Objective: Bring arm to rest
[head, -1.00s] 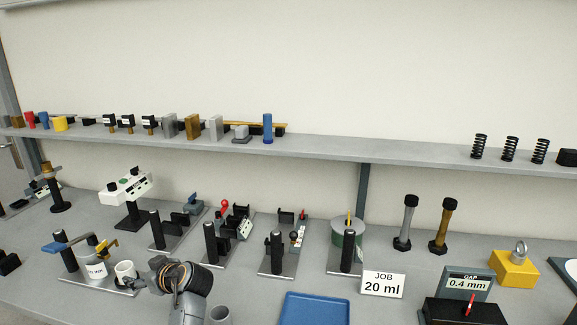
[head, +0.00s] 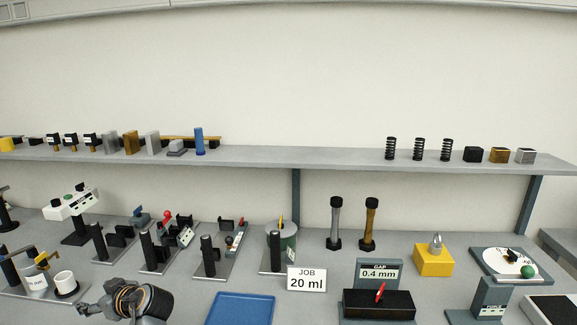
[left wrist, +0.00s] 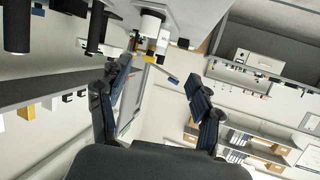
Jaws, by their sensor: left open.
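My left arm comes up from the bottom edge of the head view, with the left gripper (head: 136,302) in front of the bench at lower left. Its fingers are hard to make out there. In the left wrist view, the left gripper's two dark blue-grey fingers (left wrist: 160,70) are spread wide with nothing between them. A white cup (head: 65,283) stands to the left of the gripper, apart from it. My right gripper is not in view.
A blue tray (head: 241,309) lies right of my left arm. Several fixtures with black posts (head: 208,257) stand behind it. A "JOB 20 ml" card (head: 306,279) and a "GAP 0.4 mm" display (head: 379,270) stand farther right. A shelf (head: 300,158) runs above the bench.

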